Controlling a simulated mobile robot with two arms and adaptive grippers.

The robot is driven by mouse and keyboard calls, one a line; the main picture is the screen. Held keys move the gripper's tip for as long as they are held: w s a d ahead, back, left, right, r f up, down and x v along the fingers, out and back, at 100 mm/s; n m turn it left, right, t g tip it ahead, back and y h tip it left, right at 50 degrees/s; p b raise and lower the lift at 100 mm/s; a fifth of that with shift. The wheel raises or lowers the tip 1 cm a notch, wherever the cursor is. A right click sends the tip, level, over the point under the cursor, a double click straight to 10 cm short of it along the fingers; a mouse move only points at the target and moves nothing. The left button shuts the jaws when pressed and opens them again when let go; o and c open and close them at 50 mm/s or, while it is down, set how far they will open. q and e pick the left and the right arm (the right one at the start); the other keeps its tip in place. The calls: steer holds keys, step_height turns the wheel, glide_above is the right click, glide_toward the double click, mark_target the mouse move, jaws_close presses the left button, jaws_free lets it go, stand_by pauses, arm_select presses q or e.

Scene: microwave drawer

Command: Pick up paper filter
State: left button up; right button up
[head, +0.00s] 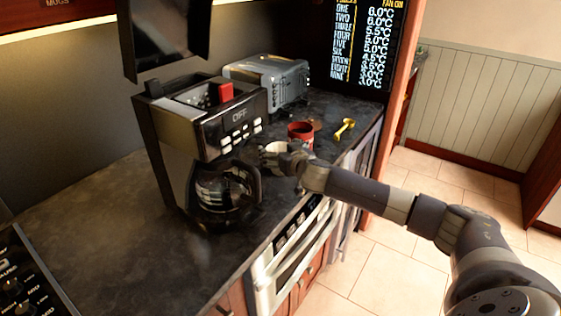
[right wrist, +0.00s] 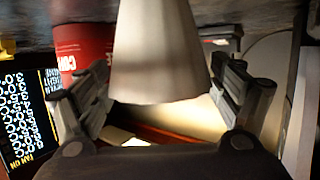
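The paper filter (head: 275,147), a small whitish cup shape, is on the dark counter just right of the coffee maker (head: 205,140). In the right wrist view the filter (right wrist: 160,55) is a pale cone, its wide end towards my gripper. My right gripper (head: 283,158) is at the filter, partly hidden by my own wrist in the head view. In the right wrist view the fingers of my right gripper (right wrist: 165,90) are spread, one on each side of the filter, with narrow gaps seeming to show. My left gripper is in neither view.
A red coffee can (head: 300,133) stands close behind the filter, and shows beside a finger in the wrist view (right wrist: 82,45). A yellow scoop (head: 345,128) lies to its right. A toaster (head: 268,80) stands behind. The front-left counter (head: 110,230) is clear.

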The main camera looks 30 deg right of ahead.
steer(key=c, duration=0.5)
steer(key=shift+o, duration=0.2)
